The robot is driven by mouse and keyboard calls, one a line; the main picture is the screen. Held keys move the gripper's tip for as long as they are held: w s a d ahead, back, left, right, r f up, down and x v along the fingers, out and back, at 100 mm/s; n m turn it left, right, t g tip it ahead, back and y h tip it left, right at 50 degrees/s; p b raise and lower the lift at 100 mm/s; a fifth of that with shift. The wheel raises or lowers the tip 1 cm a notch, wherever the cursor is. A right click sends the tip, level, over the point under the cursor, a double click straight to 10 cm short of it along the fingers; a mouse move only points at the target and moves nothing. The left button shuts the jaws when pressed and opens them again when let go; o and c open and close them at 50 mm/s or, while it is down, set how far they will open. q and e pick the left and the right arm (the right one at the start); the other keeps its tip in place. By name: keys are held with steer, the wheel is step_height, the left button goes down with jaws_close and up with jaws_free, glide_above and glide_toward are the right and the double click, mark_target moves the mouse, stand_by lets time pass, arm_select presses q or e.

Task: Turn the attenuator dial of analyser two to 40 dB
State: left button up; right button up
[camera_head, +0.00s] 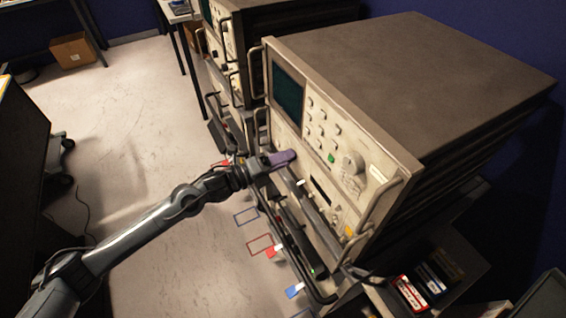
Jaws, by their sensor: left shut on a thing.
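A large beige analyser (318,160) with a dark screen (287,88) stands in the middle, its front panel facing left. My left gripper (283,160), with purple fingers, reaches the lower left part of this panel, below the screen. It is shut on a small control there, which the fingers hide; I cannot read its setting or label. A big round knob (352,163) sits uncovered on the right side of the panel. Another analyser (228,48) stands behind. I cannot read which is number two. My right gripper is not in view.
Metal handles (375,213) stick out from the panel's edges. Below are more rack units and a dark bar (296,245). A shelf with red and dark boxes (411,293) is at the lower right. The floor (130,120) to the left is mostly clear.

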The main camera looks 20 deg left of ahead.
arm_select(q)
steer(key=shift+f+m+b, duration=0.15)
steer(key=shift+m+b, duration=3.4)
steer(key=shift+m, duration=1.45)
steer(key=o, duration=1)
steer(key=shift+o, duration=0.2)
steer(key=p+v, duration=0.1)
steer(key=v, duration=0.9)
steer(key=shift+s+a+p, duration=0.2)
steer(key=shift+a+p, duration=0.1)
steer(key=shift+p, duration=0.1)
